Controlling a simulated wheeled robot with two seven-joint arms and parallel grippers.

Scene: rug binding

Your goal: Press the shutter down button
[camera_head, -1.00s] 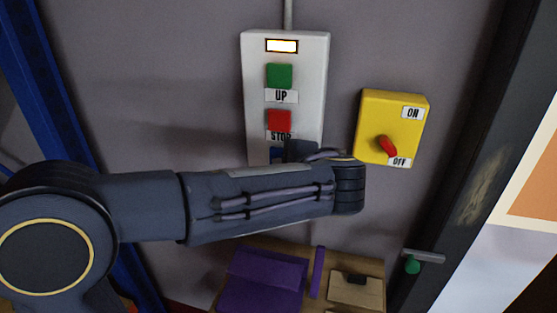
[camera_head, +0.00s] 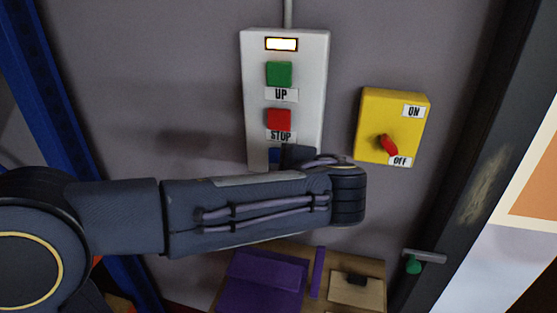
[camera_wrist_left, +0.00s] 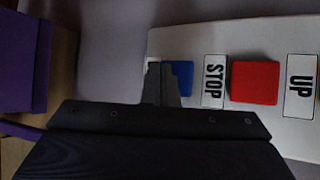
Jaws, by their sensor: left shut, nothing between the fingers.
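A white control box (camera_head: 311,125) on the grey wall carries a green UP button (camera_head: 279,74), a red STOP button (camera_head: 279,119) and a blue button (camera_head: 274,156) in a column. The blue button is the lowest and is partly covered by my left arm; its label is not visible. My left gripper (camera_head: 297,153) is shut and empty, right beside the blue button. In the left wrist view the fingers (camera_wrist_left: 161,84) overlap the edge of the blue button (camera_wrist_left: 181,77). I cannot tell whether they touch it. My right gripper is out of view.
A lit indicator (camera_head: 282,45) is at the box's top. A yellow switch box (camera_head: 375,110) with a red knob, marked ON and OFF, is to the right. Purple blocks (camera_head: 262,285) and a wooden box (camera_head: 358,290) are below my arm. A dark frame stands at the right.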

